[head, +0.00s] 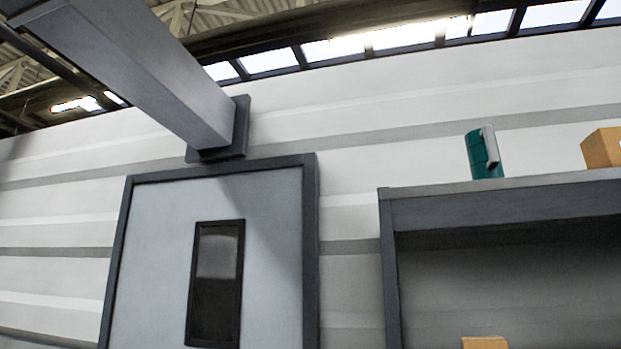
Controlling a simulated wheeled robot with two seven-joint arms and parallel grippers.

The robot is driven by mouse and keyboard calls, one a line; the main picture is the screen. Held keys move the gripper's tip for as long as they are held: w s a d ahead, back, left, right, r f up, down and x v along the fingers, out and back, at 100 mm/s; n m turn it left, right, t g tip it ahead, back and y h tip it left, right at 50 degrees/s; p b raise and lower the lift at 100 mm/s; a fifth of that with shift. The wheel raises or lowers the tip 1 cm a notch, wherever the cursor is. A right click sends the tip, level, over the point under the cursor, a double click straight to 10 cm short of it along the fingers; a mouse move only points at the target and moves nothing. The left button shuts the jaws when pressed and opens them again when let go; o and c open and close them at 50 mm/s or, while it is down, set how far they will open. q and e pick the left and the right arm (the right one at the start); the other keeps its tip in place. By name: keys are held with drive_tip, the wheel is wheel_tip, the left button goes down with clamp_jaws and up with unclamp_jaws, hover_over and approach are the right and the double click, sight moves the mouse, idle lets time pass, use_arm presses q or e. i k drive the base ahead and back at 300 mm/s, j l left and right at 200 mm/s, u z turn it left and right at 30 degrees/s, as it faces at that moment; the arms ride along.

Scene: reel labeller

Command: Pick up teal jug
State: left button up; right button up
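The teal jug (476,155) stands on top of a grey shelf unit at the right of the head view. It is a teal cylinder with a light grey handle on its right side. It looks upright; the tilt of the whole view makes it lean. Nothing touches it that I can see. Neither of my grippers shows in the view.
The grey shelf unit (480,207) has a cardboard box (601,148) on top, right of the jug, and another box (485,343) inside, low down. A grey door (270,265) with a dark window is at centre left. A grey beam (150,75) runs overhead.

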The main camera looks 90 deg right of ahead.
sight(484, 160)
drive_tip(key=z, duration=4.4)
drive_tip(key=k+j, duration=0.15)
drive_tip(key=j, duration=0.2)
drive_tip(key=k+j, duration=0.15)
drive_tip(key=j, duration=0.25)
drive_tip(key=k+j, duration=0.15)
drive_tip(key=j, duration=0.2)
drive_tip(key=k+j, duration=0.1)
drive_tip(key=j, duration=0.25)
drive_tip(key=i+l, duration=0.3)
drive_tip(key=l, duration=0.15)
drive_tip(key=i+l, duration=0.25)
drive_tip(key=l, duration=0.25)
drive_tip(key=i+l, duration=0.3)
drive_tip(key=l, duration=0.15)
drive_tip(key=i+l, duration=0.3)
drive_tip(key=l, duration=0.15)
drive_tip(key=i+l, duration=0.25)
drive_tip(key=l, duration=0.25)
